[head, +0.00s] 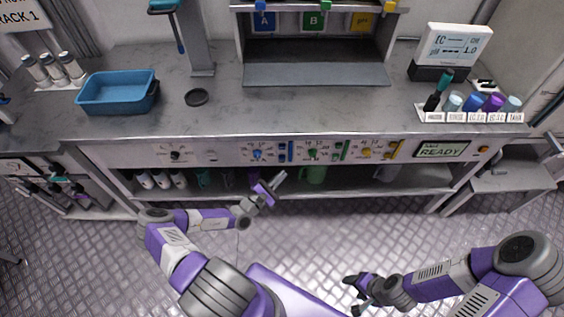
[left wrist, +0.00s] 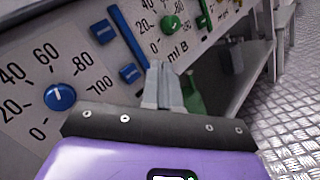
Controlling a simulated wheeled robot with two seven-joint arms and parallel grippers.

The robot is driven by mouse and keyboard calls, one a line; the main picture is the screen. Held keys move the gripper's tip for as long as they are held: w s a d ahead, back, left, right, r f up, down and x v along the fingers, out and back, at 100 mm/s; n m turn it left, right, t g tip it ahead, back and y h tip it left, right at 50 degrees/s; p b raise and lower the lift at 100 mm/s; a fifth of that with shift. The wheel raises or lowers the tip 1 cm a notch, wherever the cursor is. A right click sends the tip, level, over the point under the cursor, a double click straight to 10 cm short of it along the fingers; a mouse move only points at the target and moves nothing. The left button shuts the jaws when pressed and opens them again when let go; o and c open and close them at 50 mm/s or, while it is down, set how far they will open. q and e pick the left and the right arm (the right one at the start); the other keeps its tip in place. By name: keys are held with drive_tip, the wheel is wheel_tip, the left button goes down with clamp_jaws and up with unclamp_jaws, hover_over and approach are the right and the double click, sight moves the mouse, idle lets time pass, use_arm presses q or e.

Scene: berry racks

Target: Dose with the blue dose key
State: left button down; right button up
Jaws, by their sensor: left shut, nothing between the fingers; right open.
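A small blue square key (left wrist: 132,73) shows on the front panel in the left wrist view, close to the left of my fingertips. The blue dial (left wrist: 60,97) with its 0 to 100 scale is further left; the dial also shows in the head view (head: 257,154). My left gripper (head: 277,181) is shut and empty, in front of and just below the panel in the head view. Its fingers (left wrist: 163,80) appear apart from the key, though the gap's depth is unclear. My right gripper (head: 354,291) is open and empty, low over the floor, away from the panel.
A green dial (head: 312,153) and a yellow dial (head: 366,152) sit further right on the panel. A READY display (head: 441,149) is at the right end. A blue tray (head: 118,111) stands on the bench top. A green jug (head: 314,174) is on the shelf below.

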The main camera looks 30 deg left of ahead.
sight(288, 156)
use_arm(q)
drive_tip(key=w+a, duration=0.1)
drive_tip(key=w+a+b, duration=0.1)
drive_tip(key=w, duration=0.1)
drive_tip(key=shift+w, duration=0.2)
use_arm(e)
drive_tip(key=shift+f, duration=0.8)
use_arm(q)
drive_tip(key=shift+a, duration=0.1)
idle(1.1)
drive_tip(key=shift+w+a, duration=0.15)
drive_tip(key=shift+w, duration=0.2)
use_arm(e)
drive_tip(key=shift+r, duration=0.1)
use_arm(q)
drive_tip(key=shift+w+a, duration=0.25)
drive_tip(key=shift+w, duration=0.15)
idle(0.6)
drive_tip(key=shift+s+r, duration=0.1)
use_arm(e)
drive_tip(key=shift+r, duration=0.1)
use_arm(q)
drive_tip(key=shift+s+d+p, duration=0.45)
drive_tip(key=shift+s+p, duration=0.2)
drive_tip(key=shift+p, duration=0.3)
use_arm(e)
drive_tip(key=shift+r, duration=0.7)
